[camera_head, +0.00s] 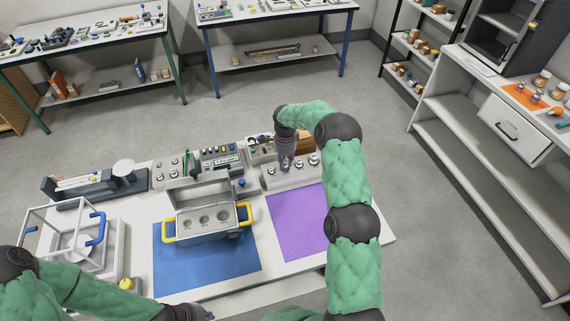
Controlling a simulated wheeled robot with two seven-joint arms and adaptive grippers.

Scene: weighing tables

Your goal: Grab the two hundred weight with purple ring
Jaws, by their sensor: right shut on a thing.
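My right gripper (286,164) points down over a pale weight block (276,182) behind the purple mat (296,224). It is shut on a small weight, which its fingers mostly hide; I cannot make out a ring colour. Other silvery weights (313,160) stand on the block to the right of the gripper. My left gripper (208,315) is at the bottom edge, partly cut off, in front of the blue mat (180,275), and its fingers are too small to read.
An open metal case (208,237) with yellow handles stands on the blue mat. A white frame with blue handles (97,230) and a dark balance (92,188) stand at the left. Instruments (220,157) line the table's back. The purple mat is bare.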

